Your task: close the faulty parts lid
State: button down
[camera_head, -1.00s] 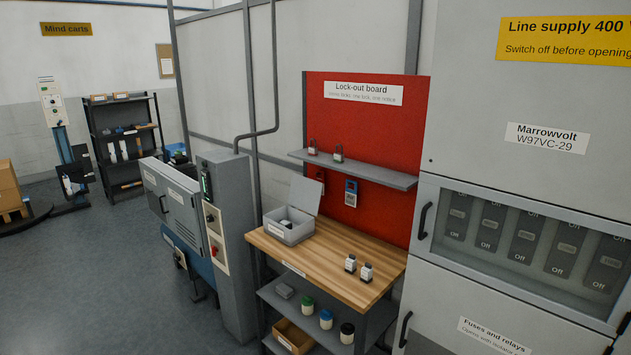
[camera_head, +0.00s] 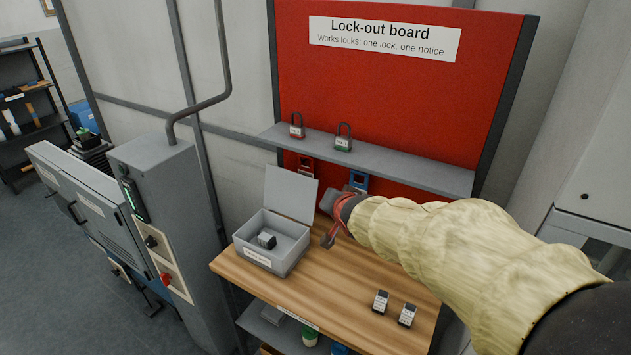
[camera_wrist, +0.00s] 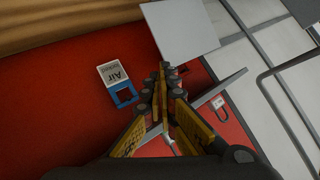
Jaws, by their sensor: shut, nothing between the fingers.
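A small grey box (camera_head: 285,263) with a white label stands on the wooden bench. Its lid (camera_head: 290,192) is open and stands up at the back, leaning slightly. A small dark and light grey part (camera_head: 266,239) lies inside. My gripper (camera_head: 328,240) is shut and empty, just right of the box above the bench, apart from the lid as far as I can tell. In the wrist view my gripper (camera_wrist: 165,70) has its fingertips together just below the pale lid (camera_wrist: 181,28). The box body is not clearly visible there.
A red lock-out board (camera_head: 400,80) rises behind the bench (camera_head: 345,300). Its grey shelf (camera_head: 400,165) holds two padlocks and juts out above the bench. Two small dark-and-white parts (camera_head: 393,308) stand at the front right. A grey cabinet (camera_head: 160,200) stands left.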

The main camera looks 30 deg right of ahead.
jog(key=w+d+f+m+t+y+p, duration=0.2)
jog(key=w+d+f+m+t+y, duration=0.3)
jog(key=w+d+f+m, duration=0.55)
jog(key=w+a+r+n+t+h+b, duration=0.1)
jog(key=w+a+n+b, duration=0.1)
jog(key=w, duration=0.7)
jog(key=shift+w+a+r+b, duration=0.25)
jog(key=shift+a+b, duration=0.25)
jog(key=shift+a, duration=0.75)
